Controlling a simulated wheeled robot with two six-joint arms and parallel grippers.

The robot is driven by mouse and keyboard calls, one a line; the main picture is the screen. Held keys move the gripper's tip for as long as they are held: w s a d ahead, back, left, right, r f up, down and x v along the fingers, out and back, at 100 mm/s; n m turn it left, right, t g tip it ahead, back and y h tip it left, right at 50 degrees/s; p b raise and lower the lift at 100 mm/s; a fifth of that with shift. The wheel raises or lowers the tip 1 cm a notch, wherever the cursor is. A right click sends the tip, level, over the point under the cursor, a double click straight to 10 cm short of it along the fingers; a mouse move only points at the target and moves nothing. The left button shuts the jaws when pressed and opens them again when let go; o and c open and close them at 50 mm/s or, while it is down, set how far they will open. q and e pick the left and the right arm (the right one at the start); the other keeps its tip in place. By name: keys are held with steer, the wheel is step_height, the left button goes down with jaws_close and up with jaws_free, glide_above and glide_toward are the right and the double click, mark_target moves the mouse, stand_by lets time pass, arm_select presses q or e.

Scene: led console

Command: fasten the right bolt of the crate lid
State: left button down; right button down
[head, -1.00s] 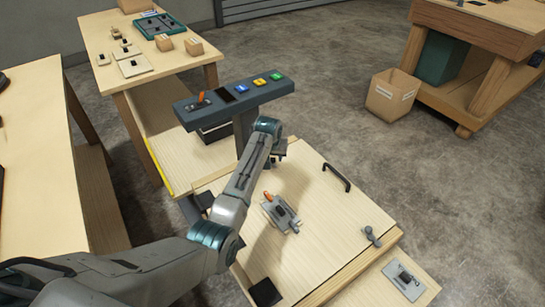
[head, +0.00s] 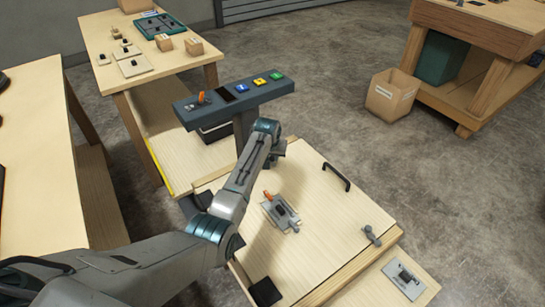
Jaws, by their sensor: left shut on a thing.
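The crate lid (head: 320,230) is a pale wooden panel lying flat. A grey bolt (head: 372,236) stands near its right corner. A dark bar handle (head: 337,177) sits by its right-hand edge. A grey fitting with an orange lever (head: 280,212) is on the middle of the lid. My left forearm crosses the lid's left side, and my left gripper (head: 278,150) is at its far corner, away from the right bolt. The wrist and forearm mostly hide the jaws. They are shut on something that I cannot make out. My right gripper is out of view.
A dark console (head: 238,101) with an orange lever and coloured buttons stands just behind the lid. A small plate with a black part (head: 404,280) lies on wood at the lower right. A cardboard box (head: 392,95) stands on open floor. Benches stand left and upper right.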

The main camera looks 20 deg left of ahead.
arm_select(q)
steer(key=shift+w+a, duration=0.7)
steer(key=shift+a, duration=0.25)
steer(key=shift+r, duration=0.15)
steer(key=c, duration=1.4)
jaws_free()
steer(key=shift+o, duration=0.6)
steer(key=shift+a, duration=0.1)
steer(key=v, duration=1)
steer(key=shift+r, duration=0.2)
steer(key=shift+s, duration=0.15)
